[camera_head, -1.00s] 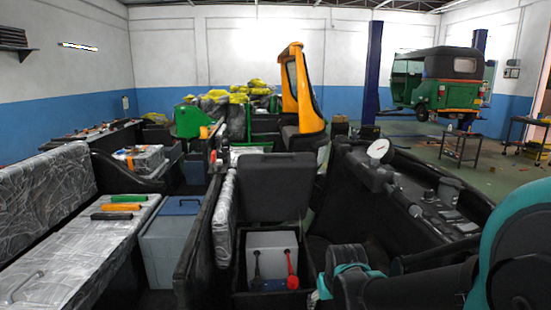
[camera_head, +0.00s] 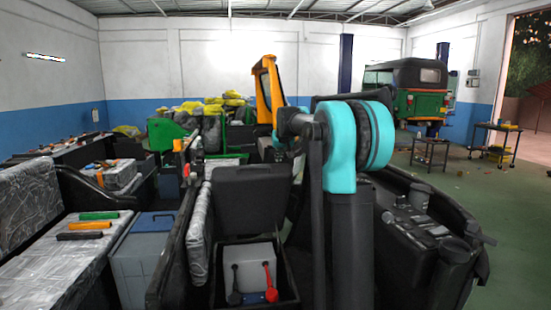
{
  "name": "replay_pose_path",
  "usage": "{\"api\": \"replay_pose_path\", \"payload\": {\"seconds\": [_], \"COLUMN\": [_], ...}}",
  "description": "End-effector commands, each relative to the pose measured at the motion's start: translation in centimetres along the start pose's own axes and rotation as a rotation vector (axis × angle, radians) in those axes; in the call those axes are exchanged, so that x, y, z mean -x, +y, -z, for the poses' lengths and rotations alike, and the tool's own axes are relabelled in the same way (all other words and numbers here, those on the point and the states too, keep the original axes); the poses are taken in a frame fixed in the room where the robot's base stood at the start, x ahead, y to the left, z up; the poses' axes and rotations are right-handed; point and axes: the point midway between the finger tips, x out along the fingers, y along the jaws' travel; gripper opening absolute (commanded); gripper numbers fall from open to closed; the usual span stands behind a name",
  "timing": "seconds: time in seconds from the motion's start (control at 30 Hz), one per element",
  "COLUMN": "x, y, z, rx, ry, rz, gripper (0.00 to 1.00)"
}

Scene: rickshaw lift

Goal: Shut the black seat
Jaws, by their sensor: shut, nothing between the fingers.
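The black seat (camera_head: 250,197) is raised like a lid, upright at the back of an open black box (camera_head: 213,290). Inside the box is a pale grey block (camera_head: 249,264) with one red and one black clamp or handle on it. My arm stands up just right of the box, with a teal joint at its top. A dark link reaches from that joint to the left and away, above and right of the raised seat. My gripper's fingers cannot be made out; the arm hides them or they lie beyond it.
A grey bin (camera_head: 145,265) and a silver-covered bench (camera_head: 40,270) with colored-handled tools stand at left. A black rickshaw body with controls (camera_head: 420,230) is at right.

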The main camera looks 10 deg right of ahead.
Motion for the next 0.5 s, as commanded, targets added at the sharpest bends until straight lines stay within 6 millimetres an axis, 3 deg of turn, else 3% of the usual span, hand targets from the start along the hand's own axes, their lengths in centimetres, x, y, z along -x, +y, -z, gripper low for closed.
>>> {"api": "replay_pose_path", "payload": {"seconds": [0.03, 0.1, 0.2, 0.33, 0.5], "x": [-0.3, -0.6, -0.8, -0.9, -2.1], "y": [0.1, 0.3, 0.4, 0.5, 0.5], "z": [2.5, 5.0, 7.5, 9.1, 9.5], "rx": [0.000, 0.000, 0.000, 0.000, 0.000], "ry": [0.018, 0.040, 0.063, 0.079, 0.082], "rz": [-0.001, -0.002, -0.002, -0.003, -0.003], "gripper": [0.00, 0.00, 0.00, 0.00, 0.00]}}
